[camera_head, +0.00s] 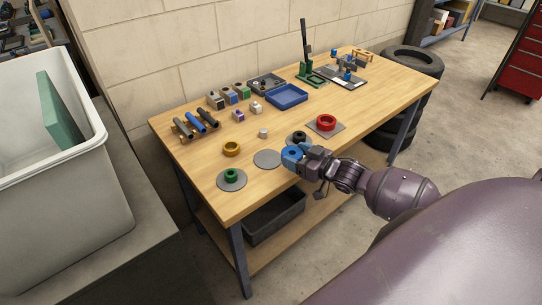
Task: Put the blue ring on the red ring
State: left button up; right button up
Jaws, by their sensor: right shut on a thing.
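The blue ring (291,154) is at the fingertips of my right gripper (297,156), near the table's front edge. My right gripper is shut on the blue ring, to the left of and nearer than the red ring. Its fingers partly hide the blue ring, and I cannot tell how high it is above the table. My left gripper is not in view.
A black ring (299,137) stands just behind my right gripper. An empty grey disc (267,159), a yellow ring (231,148) and a green ring (231,174) on a disc are to the left. A blue tray (287,96) and small blocks stand farther back.

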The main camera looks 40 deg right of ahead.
aim_at(272, 161)
jog(key=w+a+f, duration=0.1)
jog(key=w, duration=0.2)
jog(key=w+f, duration=0.2)
jog(key=w, duration=0.1)
jog(key=w+a+f, duration=0.1)
jog(key=w+f, duration=0.1)
jog(key=w, duration=0.1)
jog(key=shift+a, duration=0.3)
jog(key=shift+f+b, duration=0.25)
jog(key=shift+b, duration=0.15)
jog(key=o, duration=1)
jog(key=shift+o, duration=0.2)
